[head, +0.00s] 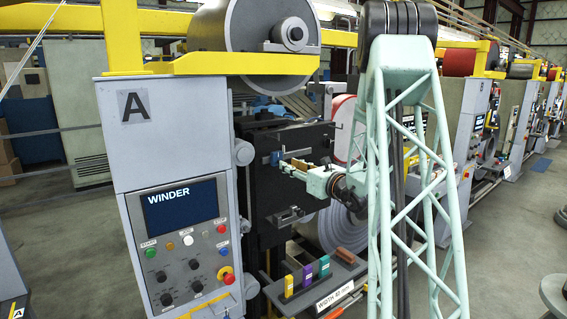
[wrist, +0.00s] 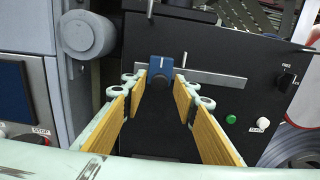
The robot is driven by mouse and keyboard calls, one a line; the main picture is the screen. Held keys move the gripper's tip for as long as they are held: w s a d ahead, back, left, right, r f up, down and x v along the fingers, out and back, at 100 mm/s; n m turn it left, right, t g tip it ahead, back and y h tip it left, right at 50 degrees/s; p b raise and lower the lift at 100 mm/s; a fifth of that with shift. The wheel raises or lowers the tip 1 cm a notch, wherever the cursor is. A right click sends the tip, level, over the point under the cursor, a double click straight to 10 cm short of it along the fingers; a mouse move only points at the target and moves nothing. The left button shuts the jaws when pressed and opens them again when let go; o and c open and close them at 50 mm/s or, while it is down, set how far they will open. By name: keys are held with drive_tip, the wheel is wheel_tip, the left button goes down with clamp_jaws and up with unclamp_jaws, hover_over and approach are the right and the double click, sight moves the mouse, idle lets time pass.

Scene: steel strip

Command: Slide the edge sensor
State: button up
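The edge sensor looks to be the small blue block (wrist: 160,66) with a white mark on top and a dark round knob (wrist: 159,85) below. It sits on a horizontal metal rail (wrist: 215,78) on the black machine face. In the head view the blue block (head: 276,158) is just beyond my fingertips. My gripper (wrist: 161,84) is open, with yellow-brown pads. In the wrist view its tips lie to either side of the knob, with a gap on both sides; I cannot tell how near in depth. In the head view my gripper (head: 288,165) reaches left toward the black face.
A grey round fitting (wrist: 88,34) juts out at the left. Below my arm, a tray (head: 320,292) holds coloured blocks. The WINDER panel (head: 182,207) stands left.

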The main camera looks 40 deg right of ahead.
drive_tip(key=shift+w+d, duration=0.2)
drive_tip(key=shift+w, duration=2.25)
drive_tip(key=shift+c, duration=0.8)
clamp_jaws()
